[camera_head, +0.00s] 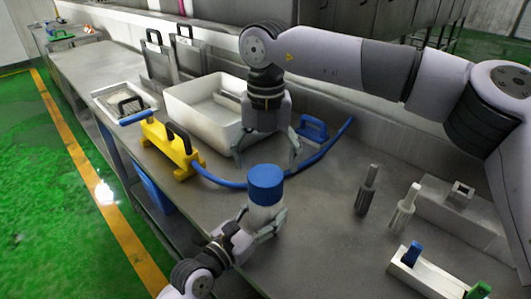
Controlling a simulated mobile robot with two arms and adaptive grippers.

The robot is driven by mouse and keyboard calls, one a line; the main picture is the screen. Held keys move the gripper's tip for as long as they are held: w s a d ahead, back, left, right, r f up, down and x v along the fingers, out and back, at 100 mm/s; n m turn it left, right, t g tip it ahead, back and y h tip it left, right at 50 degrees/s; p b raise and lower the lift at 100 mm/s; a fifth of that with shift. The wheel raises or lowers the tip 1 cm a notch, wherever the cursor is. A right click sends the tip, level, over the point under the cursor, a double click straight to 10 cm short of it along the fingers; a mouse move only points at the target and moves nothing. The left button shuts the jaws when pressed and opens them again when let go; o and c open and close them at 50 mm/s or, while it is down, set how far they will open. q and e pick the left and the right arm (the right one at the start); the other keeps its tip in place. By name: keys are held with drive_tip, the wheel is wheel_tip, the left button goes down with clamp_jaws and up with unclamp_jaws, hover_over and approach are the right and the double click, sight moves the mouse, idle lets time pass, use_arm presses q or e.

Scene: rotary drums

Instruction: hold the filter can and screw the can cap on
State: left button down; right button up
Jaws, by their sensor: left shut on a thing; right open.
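The filter can (262,212) is a pale cylinder standing upright on the grey bench. The blue can cap (265,182) sits on top of it; whether it is threaded on or only resting cannot be told. My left gripper (262,222) is shut around the can from the lower left, below the cap. My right gripper (267,160) hangs pointing down above and just behind the cap, with its fingers spread and nothing between them.
A yellow block with black handles (172,150) and a blue hose (222,182) lie left of the can. A white basin (200,108) stands behind. Grey posts (367,190) and a white holder (430,276) stand right. Bare bench (325,225) lies between.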

sight(266, 175)
drive_tip(key=n, duration=0.7)
drive_tip(key=shift+r, duration=0.1)
drive_tip(key=n, duration=0.8)
drive_tip(key=shift+r+n, duration=0.15)
drive_tip(key=shift+n, duration=0.15)
drive_tip(key=n, duration=0.8)
drive_tip(key=shift+r+n, duration=0.1)
drive_tip(key=shift+n, duration=0.2)
drive_tip(key=n, duration=0.7)
drive_tip(key=shift+w+r, duration=0.1)
drive_tip(key=shift+r, duration=0.05)
drive_tip(key=shift+f, duration=4.05)
